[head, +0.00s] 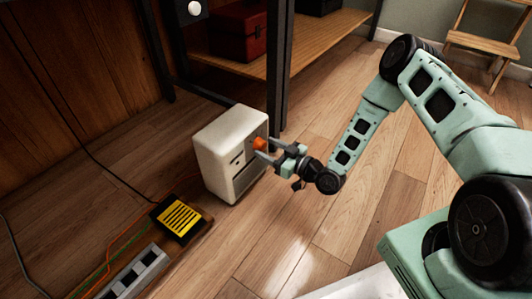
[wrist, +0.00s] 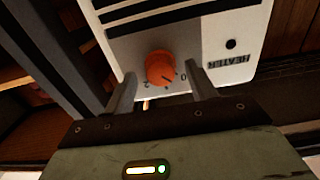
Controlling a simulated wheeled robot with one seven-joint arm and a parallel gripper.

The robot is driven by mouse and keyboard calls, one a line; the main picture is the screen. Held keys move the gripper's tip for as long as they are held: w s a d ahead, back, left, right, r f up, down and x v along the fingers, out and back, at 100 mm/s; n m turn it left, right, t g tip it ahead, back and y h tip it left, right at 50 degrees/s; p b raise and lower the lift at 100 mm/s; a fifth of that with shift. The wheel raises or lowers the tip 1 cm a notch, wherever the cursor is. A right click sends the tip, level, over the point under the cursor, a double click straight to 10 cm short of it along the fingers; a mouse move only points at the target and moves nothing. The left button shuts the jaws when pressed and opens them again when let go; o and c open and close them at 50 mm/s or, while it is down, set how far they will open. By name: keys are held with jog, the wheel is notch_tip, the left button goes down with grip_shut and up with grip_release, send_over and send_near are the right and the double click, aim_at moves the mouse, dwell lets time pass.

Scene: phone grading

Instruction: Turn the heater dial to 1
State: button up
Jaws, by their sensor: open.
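The heater (head: 222,150) is a cream box standing on the wooden floor, and it appears upside down in the wrist view (wrist: 255,45). Its orange dial (wrist: 160,68) sits on a grey panel and also shows in the head view (head: 260,143). The numerals 0 and 2 are readable on either side of the dial. A short dark mark on the dial points down and slightly right in the wrist view; its exact setting is hard to tell. My gripper (head: 268,149) is open, its fingers on both sides of the dial (wrist: 160,76). Contact cannot be told.
A shelf (head: 315,45) with a red box (head: 237,32) and a dark post stands behind the heater. A yellow-and-black box (head: 180,218), cables and a grey power strip (head: 138,272) lie at the lower left. The floor (head: 265,235) in front is clear.

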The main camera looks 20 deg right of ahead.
jog(key=shift+w+a, duration=0.4)
jog(key=shift+w, duration=0.1)
jog(key=c, duration=1)
jog(key=shift+r+m, duration=0.1)
jog(key=shift+m, duration=0.2)
jog(key=m+p, duration=0.2)
jog(key=shift+r+m, duration=0.1)
jog(key=shift+m, duration=0.2)
jog(key=m+p, duration=0.2)
jog(key=m, duration=0.3)
jog(key=shift+p, duration=0.4)
jog(key=shift+f+m, duration=0.2)
jog(key=shift+m, duration=0.2)
